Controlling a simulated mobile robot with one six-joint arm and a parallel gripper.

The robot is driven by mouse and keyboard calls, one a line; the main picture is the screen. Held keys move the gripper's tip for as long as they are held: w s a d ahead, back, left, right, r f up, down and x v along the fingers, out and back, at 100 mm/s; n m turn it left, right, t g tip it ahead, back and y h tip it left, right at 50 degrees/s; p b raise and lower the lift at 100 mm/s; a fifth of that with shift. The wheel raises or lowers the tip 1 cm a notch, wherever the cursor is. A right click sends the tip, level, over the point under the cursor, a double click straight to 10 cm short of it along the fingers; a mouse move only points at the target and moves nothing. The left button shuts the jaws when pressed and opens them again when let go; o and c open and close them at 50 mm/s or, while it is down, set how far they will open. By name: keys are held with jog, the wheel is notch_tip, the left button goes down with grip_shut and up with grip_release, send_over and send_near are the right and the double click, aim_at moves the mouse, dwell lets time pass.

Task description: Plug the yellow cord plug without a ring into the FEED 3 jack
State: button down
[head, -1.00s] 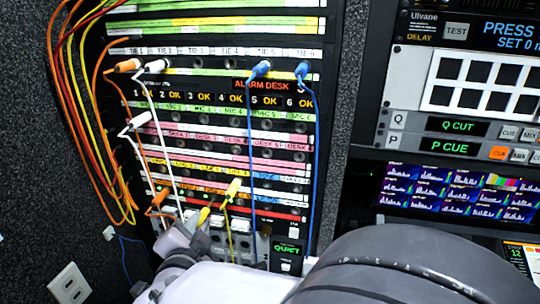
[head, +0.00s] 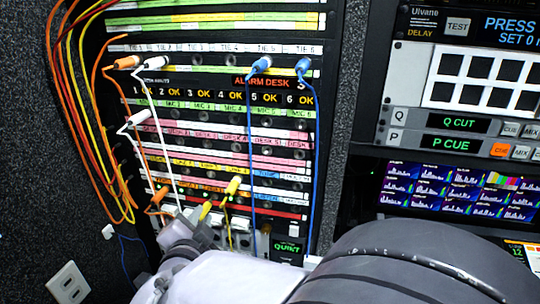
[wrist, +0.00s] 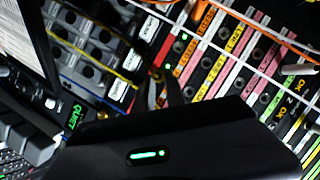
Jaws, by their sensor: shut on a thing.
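My gripper (head: 203,228) is at the lower part of the patch panel (head: 312,150), shut on a yellow plug (head: 205,209) whose tip points up toward the panel. In the wrist view my dark fingers (wrist: 163,90) hide most of the held plug. A yellow cord (wrist: 95,62) runs to them. A second yellow plug (head: 232,186) sits in the panel just above and right of my gripper, with its cord hanging down. I cannot tell from these views which plug has a ring. The FEED 3 label and jack are too small to read.
An orange plug (head: 158,196) sits left of my gripper, and white cords hang close by. Two blue plugs (head: 303,66) at the upper right have cords hanging down the panel's right side. A screen reading QUIET (head: 286,247) is at the panel's lower right.

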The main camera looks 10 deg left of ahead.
jog(key=shift+w+d, duration=0.15)
jog(key=shift+w, duration=1)
jog(key=shift+w, duration=0.2)
jog(key=c, duration=1.3)
grip_release()
jog(key=p+v, duration=0.1)
jog(key=v, duration=1.6)
jog(key=shift+s, duration=0.2)
jog(key=shift+d+f, duration=0.1)
